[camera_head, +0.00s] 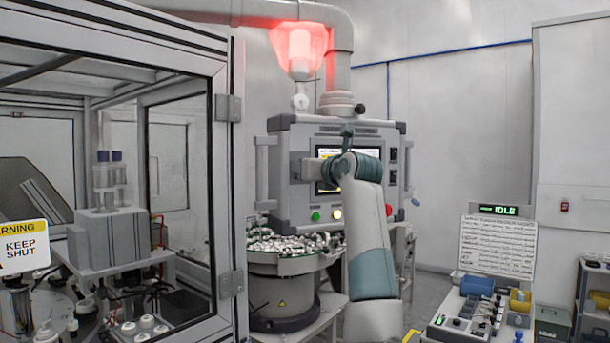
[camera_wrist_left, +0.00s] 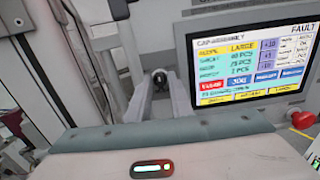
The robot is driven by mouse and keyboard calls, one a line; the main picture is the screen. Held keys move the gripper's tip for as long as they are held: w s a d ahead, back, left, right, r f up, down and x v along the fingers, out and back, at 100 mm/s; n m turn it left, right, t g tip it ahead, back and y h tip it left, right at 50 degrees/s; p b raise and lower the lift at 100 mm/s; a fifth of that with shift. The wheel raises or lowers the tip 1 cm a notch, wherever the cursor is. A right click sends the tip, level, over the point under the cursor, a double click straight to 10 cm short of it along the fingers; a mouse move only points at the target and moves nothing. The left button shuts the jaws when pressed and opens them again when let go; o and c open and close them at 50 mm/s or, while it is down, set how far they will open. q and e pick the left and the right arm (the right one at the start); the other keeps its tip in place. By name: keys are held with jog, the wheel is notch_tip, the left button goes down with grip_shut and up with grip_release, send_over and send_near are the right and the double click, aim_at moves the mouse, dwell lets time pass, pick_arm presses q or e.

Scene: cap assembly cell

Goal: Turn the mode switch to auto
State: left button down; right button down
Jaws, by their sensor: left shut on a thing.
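The control panel (camera_head: 295,140) hangs on a pipe in the middle of the head view, with a lit screen partly hidden by my arm. In the left wrist view its screen (camera_wrist_left: 248,62) reads FAULT at the top right. My left gripper (camera_head: 304,168) is in front of the panel, left of the screen. In the left wrist view my left gripper (camera_wrist_left: 160,88) is shut on a small round dark knob (camera_wrist_left: 160,76), which seems to be the mode switch. Its setting cannot be read. My right gripper is not in view.
A glowing red lamp (camera_head: 300,48) is above the panel. A part-filled bowl feeder (camera_head: 280,292) stands below it. A glazed enclosure (camera_head: 228,180) fills the left. A red button (camera_wrist_left: 303,120) sits beside the screen's lower right. A station with an IDLE display (camera_head: 498,210) stands at the right.

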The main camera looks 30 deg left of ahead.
pick_arm(q)
jog(key=m+b, duration=0.4)
jog(key=m, duration=0.4)
jog(key=shift+w+m, duration=0.1)
jog(key=shift+m, duration=0.3)
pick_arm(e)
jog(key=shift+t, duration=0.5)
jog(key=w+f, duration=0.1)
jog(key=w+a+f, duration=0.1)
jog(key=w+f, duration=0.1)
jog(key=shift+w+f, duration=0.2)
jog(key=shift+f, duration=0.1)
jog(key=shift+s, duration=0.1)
pick_arm(q)
jog(key=c, duration=1.6)
grip_release()
jog(key=shift+d, duration=0.1)
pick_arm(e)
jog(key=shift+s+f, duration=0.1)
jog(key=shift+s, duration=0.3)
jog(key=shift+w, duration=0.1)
